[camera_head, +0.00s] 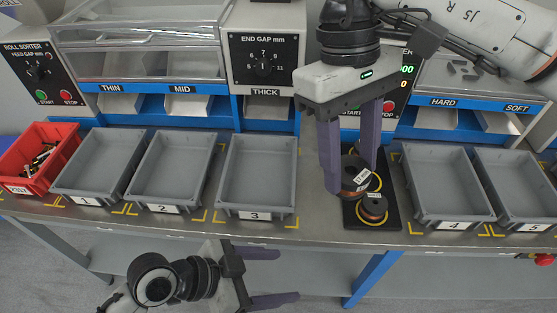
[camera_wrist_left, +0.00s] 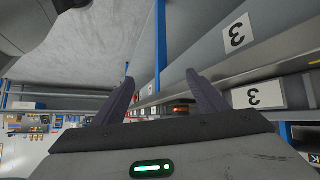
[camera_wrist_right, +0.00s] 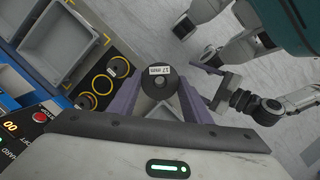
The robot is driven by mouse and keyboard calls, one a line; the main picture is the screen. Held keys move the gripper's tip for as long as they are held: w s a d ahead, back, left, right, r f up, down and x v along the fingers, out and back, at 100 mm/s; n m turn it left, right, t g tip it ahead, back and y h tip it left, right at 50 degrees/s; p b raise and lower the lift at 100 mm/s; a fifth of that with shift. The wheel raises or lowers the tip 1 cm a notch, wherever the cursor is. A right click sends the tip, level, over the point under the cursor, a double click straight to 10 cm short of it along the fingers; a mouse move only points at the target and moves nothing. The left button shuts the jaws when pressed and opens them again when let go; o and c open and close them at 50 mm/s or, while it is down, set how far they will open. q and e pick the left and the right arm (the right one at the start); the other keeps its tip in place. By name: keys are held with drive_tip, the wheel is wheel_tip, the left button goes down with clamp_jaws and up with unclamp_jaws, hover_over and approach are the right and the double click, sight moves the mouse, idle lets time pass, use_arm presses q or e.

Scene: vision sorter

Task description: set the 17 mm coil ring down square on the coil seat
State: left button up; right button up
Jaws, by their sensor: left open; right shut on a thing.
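The 17 mm coil ring (camera_wrist_right: 158,72), dark with a white label, is between the fingers of my right gripper (camera_head: 351,180), which is shut on it. In the head view the copper-sided coil ring (camera_head: 353,172) hangs over the black plate (camera_head: 390,218). In the right wrist view the plate shows yellow rings (camera_wrist_right: 102,84), apart from the held coil. A smaller labelled coil (camera_head: 373,207) stands on the front yellow ring. The held coil and fingers hide part of the plate in the head view; I cannot tell its exact height. My left gripper (camera_head: 288,275) is open and empty, before the bench.
Grey bin 3 (camera_head: 231,207) stands left of the plate, grey bin 4 (camera_head: 421,214) right of it. A red bin (camera_head: 66,147) with small parts is at far left. Sorter machines with an end gap dial (camera_head: 263,66) line the back. The floor before the bench is clear.

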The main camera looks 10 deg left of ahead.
sight(355, 178)
use_arm(q)
drive_tip(key=w+r+m+h, duration=0.2)
drive_tip(key=r, duration=1.2)
drive_tip(key=w+r+m+h, duration=0.1)
drive_tip(key=w+r+h, duration=0.15)
drive_tip(key=r, duration=1.15)
drive_tip(key=shift+g+y, duration=0.4)
drive_tip(key=shift+y, duration=0.05)
drive_tip(key=x, duration=1.2)
drive_tip(key=shift+w, duration=0.1)
drive_tip(key=c, duration=1.1)
drive_tip(key=shift+r, duration=0.15)
drive_tip(key=shift+c, duration=0.9)
use_arm(e)
drive_tip(key=o, duration=1.3)
drive_tip(key=shift+w, duration=0.1)
